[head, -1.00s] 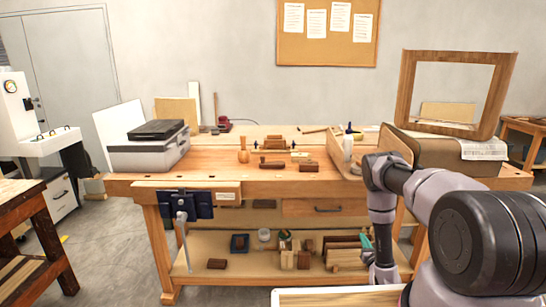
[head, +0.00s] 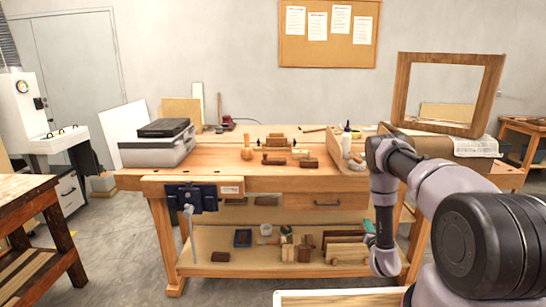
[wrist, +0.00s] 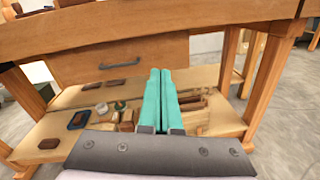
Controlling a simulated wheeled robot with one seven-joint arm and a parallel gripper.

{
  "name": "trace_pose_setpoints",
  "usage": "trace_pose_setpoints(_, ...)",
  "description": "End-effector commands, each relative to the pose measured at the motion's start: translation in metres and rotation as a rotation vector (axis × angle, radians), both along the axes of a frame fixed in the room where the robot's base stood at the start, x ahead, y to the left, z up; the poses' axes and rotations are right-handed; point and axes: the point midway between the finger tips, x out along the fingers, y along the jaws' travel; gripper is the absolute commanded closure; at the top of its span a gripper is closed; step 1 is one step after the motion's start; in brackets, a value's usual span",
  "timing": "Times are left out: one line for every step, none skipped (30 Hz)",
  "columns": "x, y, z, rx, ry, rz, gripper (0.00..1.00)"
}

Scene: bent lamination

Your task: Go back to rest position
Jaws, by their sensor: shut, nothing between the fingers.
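My gripper (wrist: 165,75) shows in the wrist view with its two teal fingers side by side, shut and empty. It points toward the wooden workbench (wrist: 220,12), in front of the drawer and the lower shelf. In the head view my arm hangs bent at the right, in front of the bench's right part. The gripper end is low near the lower shelf and mostly hidden there by the arm.
A wooden frame (head: 403,92) stands at the right. A tray edge (head: 330,297) is at the bottom. Open floor lies left.

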Motion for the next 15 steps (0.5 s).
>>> trace_pose_setpoints(0.009, -0.002, 0.013, 0.036, -0.006, -0.013, 1.00)
trace_pose_setpoints(0.013, -0.004, 0.019, 0.060, -0.008, -0.022, 1.00)
trace_pose_setpoints(0.019, -0.006, 0.028, 0.098, -0.009, -0.034, 1.00)
trace_pose_setpoints(0.023, -0.008, 0.035, 0.129, -0.011, -0.044, 1.00)
trace_pose_setpoints(0.028, -0.010, 0.042, 0.159, -0.011, -0.054, 1.00)
trace_pose_setpoints(0.034, -0.012, 0.053, 0.204, -0.014, -0.069, 1.00)
trace_pose_setpoints(0.039, -0.014, 0.063, 0.240, -0.016, -0.080, 1.00)
trace_pose_setpoints(0.044, -0.016, 0.072, 0.280, -0.018, -0.092, 1.00)
trace_pose_setpoints(0.051, -0.018, 0.087, 0.337, -0.020, -0.109, 1.00)
trace_pose_setpoints(0.057, -0.020, 0.099, 0.385, -0.025, -0.123, 1.00)
trace_pose_setpoints(0.062, -0.022, 0.112, 0.438, -0.028, -0.137, 1.00)
trace_pose_setpoints(0.070, -0.024, 0.132, 0.517, -0.032, -0.157, 1.00)
trace_pose_setpoints(0.074, -0.025, 0.147, 0.579, -0.035, -0.174, 1.00)
trace_pose_setpoints(0.079, -0.026, 0.162, 0.641, -0.037, -0.189, 1.00)
trace_pose_setpoints(0.083, -0.027, 0.182, 0.725, -0.041, -0.211, 1.00)
